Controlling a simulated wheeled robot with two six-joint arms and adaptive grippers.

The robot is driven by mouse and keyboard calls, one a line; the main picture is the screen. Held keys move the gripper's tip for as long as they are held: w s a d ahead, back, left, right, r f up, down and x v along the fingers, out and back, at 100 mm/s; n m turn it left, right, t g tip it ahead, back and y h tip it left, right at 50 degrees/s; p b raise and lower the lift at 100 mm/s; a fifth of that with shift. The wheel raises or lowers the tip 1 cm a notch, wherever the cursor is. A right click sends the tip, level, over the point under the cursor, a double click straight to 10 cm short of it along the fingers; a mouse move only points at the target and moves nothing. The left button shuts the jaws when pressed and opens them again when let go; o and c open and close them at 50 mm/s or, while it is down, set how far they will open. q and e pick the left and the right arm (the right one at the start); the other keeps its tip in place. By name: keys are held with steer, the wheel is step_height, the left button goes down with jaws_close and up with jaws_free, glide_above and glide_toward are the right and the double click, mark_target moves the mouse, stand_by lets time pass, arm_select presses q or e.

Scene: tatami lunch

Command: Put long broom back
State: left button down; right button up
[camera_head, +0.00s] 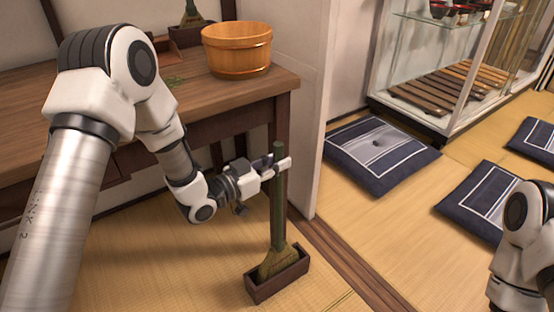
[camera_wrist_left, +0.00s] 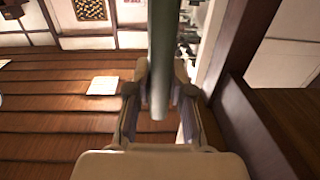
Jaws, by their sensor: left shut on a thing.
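The long broom (camera_head: 277,215) has a green handle and olive bristles, and stands nearly upright in the head view. Its bristle end is in a small dark wooden box (camera_head: 262,291) on the tatami, below the table's right corner. Whether it touches the box's bottom is hidden. My left gripper (camera_head: 277,165) is shut on the upper handle. In the left wrist view, the handle (camera_wrist_left: 162,55) runs between the two fingers (camera_wrist_left: 160,95). My right gripper is not in view; only part of that arm shows at lower right.
The wooden table (camera_head: 105,120) holds a wooden tub (camera_head: 237,52) and a dark box (camera_head: 187,37) with a short brush (camera_head: 192,14). A white wall end (camera_head: 305,100) stands just right of the broom. Dark cushions (camera_head: 380,152) and a glass cabinet (camera_head: 445,65) are at right.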

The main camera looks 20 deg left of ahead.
arm_select(q)
steer(key=shift+r, duration=0.1)
steer(key=c, duration=1)
jaws_free()
steer(key=shift+o, duration=0.2)
